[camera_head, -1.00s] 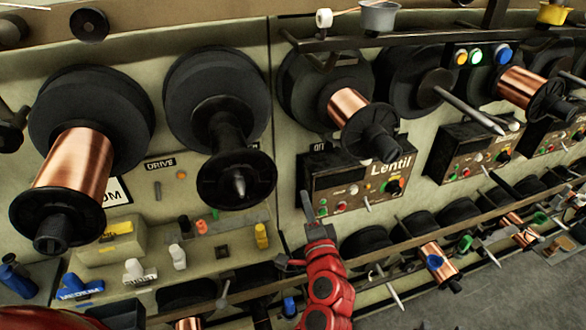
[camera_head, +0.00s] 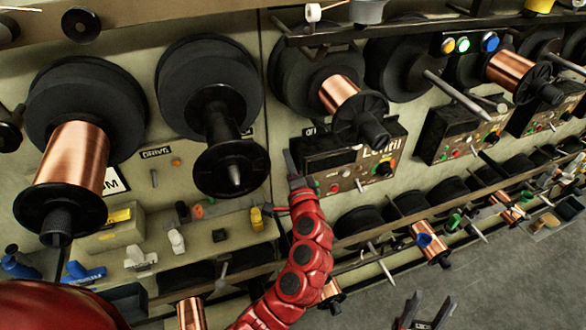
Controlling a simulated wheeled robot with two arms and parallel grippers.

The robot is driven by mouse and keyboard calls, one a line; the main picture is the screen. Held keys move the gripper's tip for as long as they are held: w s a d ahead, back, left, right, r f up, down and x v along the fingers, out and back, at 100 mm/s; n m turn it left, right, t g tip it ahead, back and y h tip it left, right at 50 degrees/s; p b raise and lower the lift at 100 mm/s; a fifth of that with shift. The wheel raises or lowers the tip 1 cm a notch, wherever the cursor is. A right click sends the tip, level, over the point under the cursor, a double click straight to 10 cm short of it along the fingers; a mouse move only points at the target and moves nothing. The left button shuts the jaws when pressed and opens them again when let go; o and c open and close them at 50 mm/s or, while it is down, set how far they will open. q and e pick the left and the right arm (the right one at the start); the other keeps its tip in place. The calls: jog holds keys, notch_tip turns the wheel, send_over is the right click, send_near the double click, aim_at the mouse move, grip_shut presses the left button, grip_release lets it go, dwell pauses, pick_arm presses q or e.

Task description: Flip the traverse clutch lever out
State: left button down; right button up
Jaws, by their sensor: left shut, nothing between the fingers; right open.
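My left gripper (camera_head: 291,168), on the red arm, is shut and empty. Its dark tip is at the left edge of the dark control panel marked Lentil (camera_head: 349,160); I cannot tell if it touches. A small pale toggle (camera_head: 361,185) sticks out low on this panel. Part of a label shows above the panel's left corner. No lever is readably marked as the traverse clutch. My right gripper (camera_head: 422,314) is open and empty at the bottom edge, over the floor.
A copper spool (camera_head: 70,165) and an empty black spool (camera_head: 230,168) jut out at left. Another copper spool (camera_head: 340,95) overhangs the Lentil panel. A lower shelf (camera_head: 195,235) holds small coloured items. A rail (camera_head: 390,230) runs below the panels. Grey floor is clear at lower right.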

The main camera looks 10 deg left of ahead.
pick_arm(q)
jog(key=a, duration=0.1)
jog(key=s+a+p, duration=0.1)
jog(key=a, duration=0.1)
jog(key=shift+s+a+f+p, duration=0.1)
jog(key=shift+s+f+p, duration=0.25)
jog(key=shift+s, duration=0.05)
jog(key=shift+s, duration=0.1)
jog(key=shift+s+a+m+h+p, duration=0.25)
jog(key=shift+m+h+p, duration=0.1)
jog(key=shift+h, duration=0.15)
